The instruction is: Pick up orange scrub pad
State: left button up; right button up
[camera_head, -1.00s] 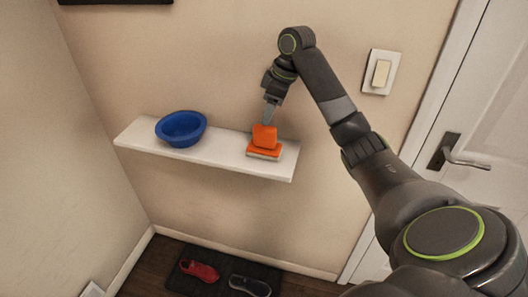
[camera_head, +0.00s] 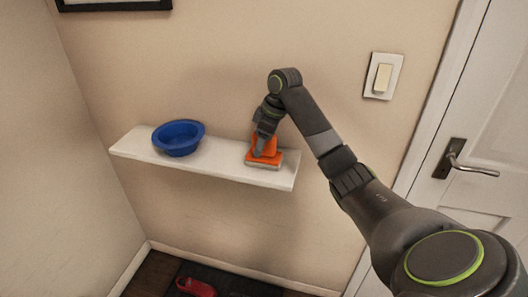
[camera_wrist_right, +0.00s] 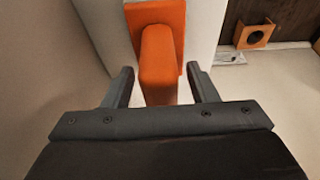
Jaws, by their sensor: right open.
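The orange scrub pad (camera_head: 264,158) sits on the right part of the white wall shelf (camera_head: 215,170). It has an orange block-like handle on a wider orange base with a pale underside. In the right wrist view the orange handle (camera_wrist_right: 159,62) stands between the two fingers. My right gripper (camera_head: 260,149) is down at the pad and partly covers it in the head view. In the right wrist view its fingers (camera_wrist_right: 158,88) are open, one on each side of the handle, with gaps showing. My left gripper is not in view.
A blue bowl (camera_head: 178,138) stands on the shelf left of the pad, with bare shelf between. A light switch (camera_head: 382,76) and a white door (camera_head: 480,150) are to the right. A red shoe (camera_head: 197,287) lies on a dark mat below.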

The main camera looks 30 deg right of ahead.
jog(key=shift+f, duration=0.1)
jog(key=c, duration=1.1)
notch_tip(320, 180, up, 6)
jog(key=shift+w+f+b, duration=0.1)
jog(key=shift+f+b, duration=0.1)
jog(key=shift+b, duration=0.35)
notch_tip(320, 180, up, 2)
jog(key=p, duration=0.3)
jog(key=shift+r, duration=0.25)
jog(key=shift+r+p, duration=1)
jog(key=shift+p, duration=0.15)
jog(key=o, duration=0.3)
jog(key=shift+c, duration=0.8)
jog(key=shift+a, duration=0.1)
